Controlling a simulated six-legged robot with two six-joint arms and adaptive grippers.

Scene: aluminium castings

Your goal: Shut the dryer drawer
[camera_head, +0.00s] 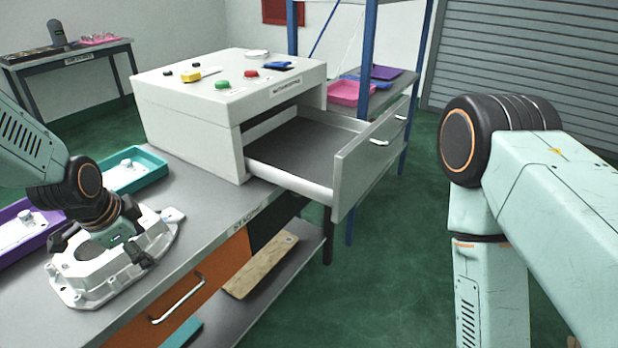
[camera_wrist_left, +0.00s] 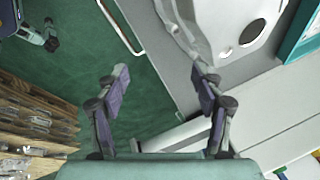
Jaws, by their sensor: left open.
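The dryer (camera_head: 190,110) is a white box on the bench. Its drawer (camera_head: 300,150) is pulled well out to the right, with a dark empty floor, a white front and a pale handle (camera_head: 380,142). My left gripper (camera_head: 100,250) shows in front of an aluminium casting, left of the dryer. In the left wrist view its fingers (camera_wrist_left: 162,85) are spread and empty above the bench edge and floor. A pale bar lies below them, partly hidden. My right arm is at the right; its gripper is outside the head view. A gripper-like part (camera_wrist_left: 40,36) shows small in the left wrist view.
The casting (camera_head: 100,270) lies on the grey bench (camera_head: 200,215) near a teal tray (camera_head: 150,175) and a purple tray (camera_head: 15,245). An orange bench drawer (camera_head: 195,295) is below. A rack with pink and purple trays stands behind the dryer drawer. Green floor is clear to its right.

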